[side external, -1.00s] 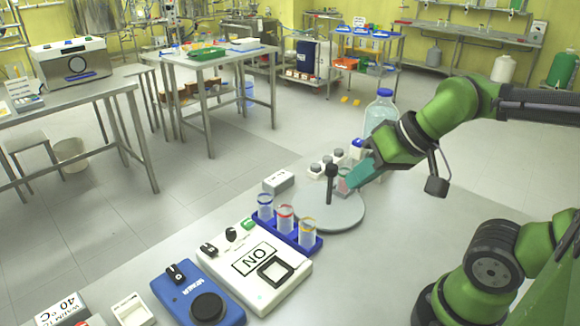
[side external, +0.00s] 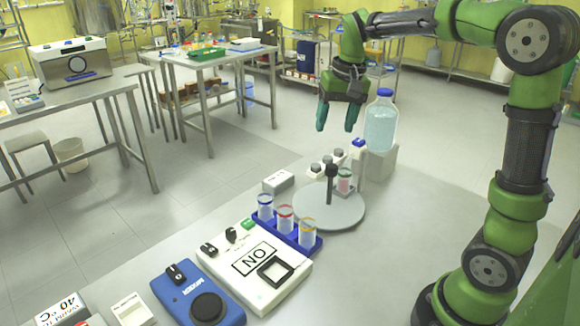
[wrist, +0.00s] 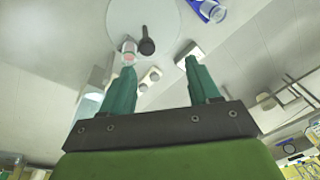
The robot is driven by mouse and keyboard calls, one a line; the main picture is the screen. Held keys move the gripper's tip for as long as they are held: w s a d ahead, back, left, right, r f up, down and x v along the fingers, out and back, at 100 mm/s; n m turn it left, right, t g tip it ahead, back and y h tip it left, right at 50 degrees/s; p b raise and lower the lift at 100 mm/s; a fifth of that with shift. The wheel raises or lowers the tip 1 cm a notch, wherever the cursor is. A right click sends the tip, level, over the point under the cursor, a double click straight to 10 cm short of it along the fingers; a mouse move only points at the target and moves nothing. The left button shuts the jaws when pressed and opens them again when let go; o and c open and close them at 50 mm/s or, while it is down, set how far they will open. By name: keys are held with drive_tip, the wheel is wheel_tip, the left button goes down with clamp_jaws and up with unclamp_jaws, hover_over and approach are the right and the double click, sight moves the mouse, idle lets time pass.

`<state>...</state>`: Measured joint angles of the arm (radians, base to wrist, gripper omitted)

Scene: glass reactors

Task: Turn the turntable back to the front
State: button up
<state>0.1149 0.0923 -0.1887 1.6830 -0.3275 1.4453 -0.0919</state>
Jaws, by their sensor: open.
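The turntable (side external: 322,214) is a light grey round disc on the bench. A black upright handle (side external: 331,183) stands on it, and a small glass vessel with pinkish content (side external: 345,181) stands at its far right side. In the wrist view the disc (wrist: 160,14), the handle (wrist: 147,40) and the vessel (wrist: 128,50) show beyond my fingers. My gripper (side external: 337,128) is open and empty, pointing down, well above the turntable and behind it. Its two teal fingers are apart and touch nothing.
A blue rack (side external: 312,243) with three colour-ringed tubes stands at the turntable's front left. A large blue-capped bottle (side external: 381,126) stands on a block behind right. Several grey-capped bottles (side external: 315,170) stand behind the disc. A white box (side external: 278,181) is left. The bench right of the disc is clear.

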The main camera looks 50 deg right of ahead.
sight(332, 166)
drive_tip(key=w+d+r+m+g, duration=0.2)
drive_tip(key=d+r, duration=0.1)
drive_tip(key=d, duration=0.1)
drive_tip(key=f, duration=1.7)
drive_tip(key=shift+w+a, duration=0.15)
drive_tip(key=shift+a, duration=0.15)
drive_tip(key=shift+r, duration=0.1)
drive_tip(key=shift+c, duration=0.4)
clamp_jaws()
